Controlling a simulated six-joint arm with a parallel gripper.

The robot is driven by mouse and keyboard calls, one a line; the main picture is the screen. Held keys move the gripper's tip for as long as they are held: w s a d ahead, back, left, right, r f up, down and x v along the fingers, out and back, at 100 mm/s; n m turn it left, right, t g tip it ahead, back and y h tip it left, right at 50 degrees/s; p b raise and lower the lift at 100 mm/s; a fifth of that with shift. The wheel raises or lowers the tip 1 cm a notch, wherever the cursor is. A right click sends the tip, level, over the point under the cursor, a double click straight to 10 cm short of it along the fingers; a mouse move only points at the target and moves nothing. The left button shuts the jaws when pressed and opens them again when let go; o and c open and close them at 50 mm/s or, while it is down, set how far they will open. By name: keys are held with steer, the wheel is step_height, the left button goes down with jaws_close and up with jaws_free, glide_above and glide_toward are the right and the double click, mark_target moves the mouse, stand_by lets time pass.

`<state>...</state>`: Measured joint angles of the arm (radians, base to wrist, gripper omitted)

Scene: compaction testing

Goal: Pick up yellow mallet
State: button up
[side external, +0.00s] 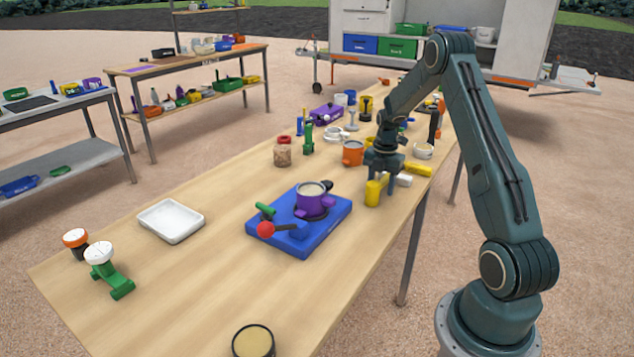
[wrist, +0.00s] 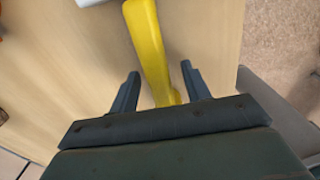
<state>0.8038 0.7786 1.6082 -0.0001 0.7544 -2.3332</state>
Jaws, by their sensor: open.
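The yellow mallet lies on the wooden table near its right edge. In the wrist view its long yellow part (wrist: 149,45) runs from the top of the picture down between my fingers. Its lower end is partly hidden by my gripper body. In the side view a yellow block-like part (side external: 374,193) shows at my gripper, and another yellow piece (side external: 418,169) shows behind it; I cannot tell how they join. My gripper (side external: 378,186) points down over the mallet, open. In the wrist view its fingers (wrist: 160,88) stand apart on either side of the yellow part.
A white block (side external: 404,180) lies close by, right of my gripper. An orange mug (side external: 352,153) stands to the left. A blue base (side external: 290,243) with a purple pot (side external: 312,201) is nearer the camera. A white tray (side external: 170,221) lies farther left, with bare table around it.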

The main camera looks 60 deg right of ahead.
mark_target(381, 181)
stand_by(0.4)
jaws_close()
steer(key=shift+r, duration=0.15)
step_height(381, 181, up, 20)
stand_by(0.8)
stand_by(0.3)
